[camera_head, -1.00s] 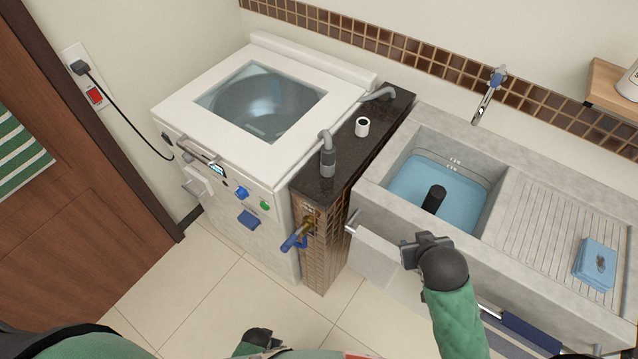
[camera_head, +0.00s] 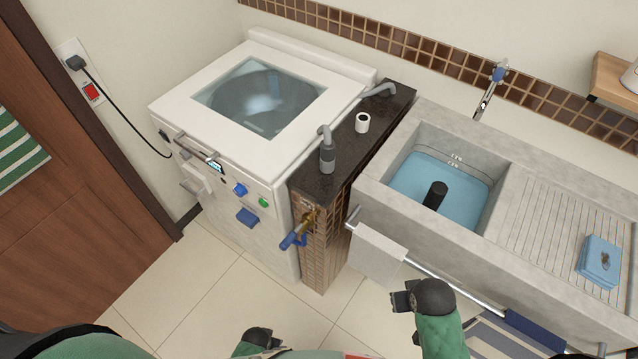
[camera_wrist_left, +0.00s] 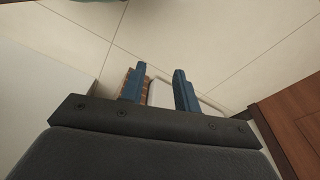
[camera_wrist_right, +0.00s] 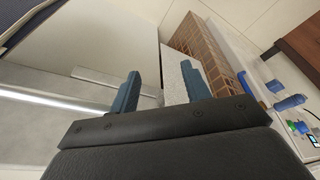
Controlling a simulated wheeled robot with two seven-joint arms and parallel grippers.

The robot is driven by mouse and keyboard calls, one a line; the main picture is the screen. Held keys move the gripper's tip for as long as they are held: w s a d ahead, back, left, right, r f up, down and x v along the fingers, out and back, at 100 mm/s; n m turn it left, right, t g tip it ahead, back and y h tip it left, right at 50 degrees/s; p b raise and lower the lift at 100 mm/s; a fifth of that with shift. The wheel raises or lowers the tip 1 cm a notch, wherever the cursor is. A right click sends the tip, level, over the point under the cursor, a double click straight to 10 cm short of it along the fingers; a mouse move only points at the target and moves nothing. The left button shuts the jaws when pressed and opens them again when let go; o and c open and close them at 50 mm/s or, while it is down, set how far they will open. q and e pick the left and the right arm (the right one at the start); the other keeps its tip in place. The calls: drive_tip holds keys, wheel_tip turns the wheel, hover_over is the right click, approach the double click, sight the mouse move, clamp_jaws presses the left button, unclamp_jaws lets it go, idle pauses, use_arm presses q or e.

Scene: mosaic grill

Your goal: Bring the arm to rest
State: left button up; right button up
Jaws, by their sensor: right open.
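My right gripper (camera_head: 402,299) hangs in front of the sink, below its front rail. In the right wrist view its two fingers (camera_wrist_right: 160,88) are apart with nothing between them. The white cloth (camera_head: 375,255) hangs on the rail (camera_head: 455,286), up and to the left of this gripper and apart from it in the head view. My left gripper (camera_wrist_left: 160,85) has its fingers apart and empty over the floor. In the head view only part of the left arm shows at the bottom edge, and its fingers cannot be made out.
The concrete sink (camera_head: 400,205) holds blue water and a black cylinder (camera_head: 435,196). A white washer (camera_head: 170,105) stands left, beside a tiled partition (camera_head: 325,255) with a blue-handled tap (camera_head: 293,240). The floor (camera_head: 210,290) ahead is clear.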

use_arm(q)
drive_tip(key=f+b, duration=0.1)
drive_tip(key=b, duration=0.1)
drive_tip(key=f+b, duration=0.2)
drive_tip(key=b, duration=0.1)
drive_tip(key=f+b, duration=0.2)
drive_tip(key=shift+w+d+f+b, duration=0.2)
drive_tip(key=shift+d+f+b, duration=0.05)
drive_tip(key=shift+b, duration=0.1)
use_arm(e)
drive_tip(key=s+f, duration=0.2)
drive_tip(key=f, duration=1.2)
drive_tip(key=s+a+f+g, duration=0.1)
drive_tip(key=s+f, duration=0.1)
drive_tip(key=f, duration=1.2)
drive_tip(key=s+a+f, duration=0.1)
drive_tip(key=s+f, duration=0.2)
drive_tip(key=f, duration=1.2)
drive_tip(key=shift+g, duration=0.4)
drive_tip(key=shift+c, duration=0.2)
